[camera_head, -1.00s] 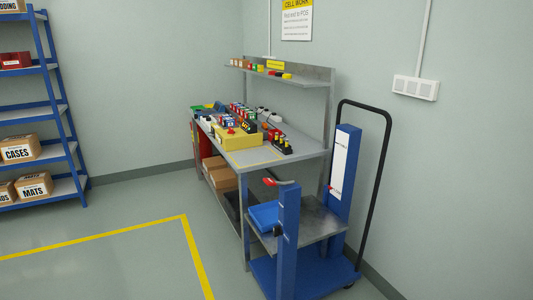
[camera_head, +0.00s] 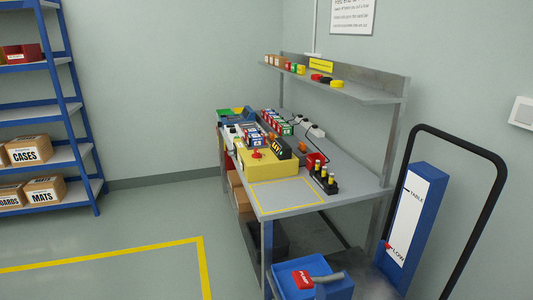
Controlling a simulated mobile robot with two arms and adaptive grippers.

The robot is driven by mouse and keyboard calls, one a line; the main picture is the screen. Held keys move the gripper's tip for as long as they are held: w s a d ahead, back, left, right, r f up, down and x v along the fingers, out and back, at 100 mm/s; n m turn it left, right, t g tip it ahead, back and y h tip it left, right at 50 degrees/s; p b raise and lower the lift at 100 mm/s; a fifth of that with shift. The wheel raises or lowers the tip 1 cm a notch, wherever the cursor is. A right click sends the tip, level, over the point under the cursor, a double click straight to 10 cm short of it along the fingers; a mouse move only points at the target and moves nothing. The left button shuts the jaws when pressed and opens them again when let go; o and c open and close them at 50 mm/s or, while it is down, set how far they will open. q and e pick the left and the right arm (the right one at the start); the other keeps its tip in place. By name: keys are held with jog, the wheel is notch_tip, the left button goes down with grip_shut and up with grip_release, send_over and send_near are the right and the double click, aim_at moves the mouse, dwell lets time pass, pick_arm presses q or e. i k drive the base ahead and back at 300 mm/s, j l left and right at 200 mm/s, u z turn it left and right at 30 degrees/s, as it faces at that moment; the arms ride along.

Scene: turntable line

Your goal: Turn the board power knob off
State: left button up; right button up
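The workbench (camera_head: 285,205) stands against the right wall. I cannot tell whether the red part is the board power knob, and no knob setting is readable. Neither of my grippers is in view.
A blue lift trolley (camera_head: 411,235), with a black handle and a scale marked TABLE and LOW, stands right of the bench. A blue tray (camera_head: 290,262) is low in front. Yellow tape (camera_head: 204,262) marks the open floor. Blue shelving (camera_head: 88,125) stands left.

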aim_at(257, 154)
jog(key=i+j+z, duration=0.1)
jog(key=z, duration=0.35)
jog(key=i+j+z, duration=0.25)
jog(key=z, duration=0.25)
